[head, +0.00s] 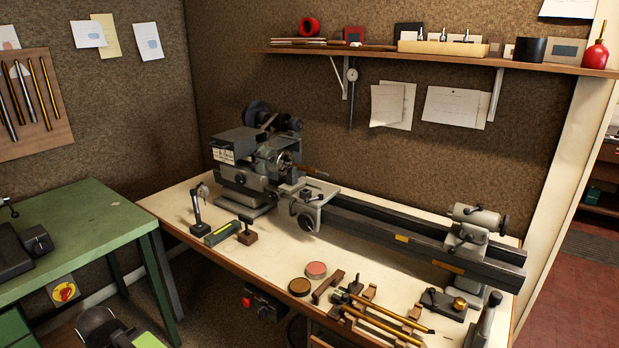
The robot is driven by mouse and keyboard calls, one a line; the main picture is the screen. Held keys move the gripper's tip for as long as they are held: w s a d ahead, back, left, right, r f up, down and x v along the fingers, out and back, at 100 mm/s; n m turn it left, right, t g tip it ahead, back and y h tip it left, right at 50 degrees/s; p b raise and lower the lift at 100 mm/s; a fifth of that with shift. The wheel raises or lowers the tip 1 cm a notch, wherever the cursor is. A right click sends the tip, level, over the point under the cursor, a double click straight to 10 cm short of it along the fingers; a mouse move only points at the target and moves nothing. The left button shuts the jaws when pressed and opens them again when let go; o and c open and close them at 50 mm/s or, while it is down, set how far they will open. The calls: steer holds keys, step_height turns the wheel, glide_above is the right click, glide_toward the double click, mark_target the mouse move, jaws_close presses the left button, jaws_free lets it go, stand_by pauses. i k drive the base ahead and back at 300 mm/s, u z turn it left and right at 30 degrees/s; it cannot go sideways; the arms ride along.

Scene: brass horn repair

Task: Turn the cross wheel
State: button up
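A grey lathe stands along the back of the cream-topped bench. Its carriage (318,193) sits left of the middle of the bed, near the headstock (240,145). A small round handwheel (306,222) faces forward on the front of the carriage. It looks like the cross wheel, but it is too small to tell this for sure or to read its angle. Nothing touches it. My gripper's fingers are not in view.
The bench (275,255) is bare just in front of the carriage. Round tins (316,270), brass tubes on wooden rests (385,325) and a dial stand (197,207) stand nearby. A green table (75,220) is at left. A dark shape with a green panel shows at bottom left.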

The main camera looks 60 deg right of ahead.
mark_target(273, 195)
steer(key=z, duration=1.05)
steer(key=k, duration=0.8)
steer(key=u, duration=0.1)
steer(key=i, duration=0.8)
steer(key=z, duration=0.1)
steer(key=k, duration=0.65)
steer(key=u, duration=0.5)
steer(key=i, duration=1.25)
steer(key=u, duration=0.5)
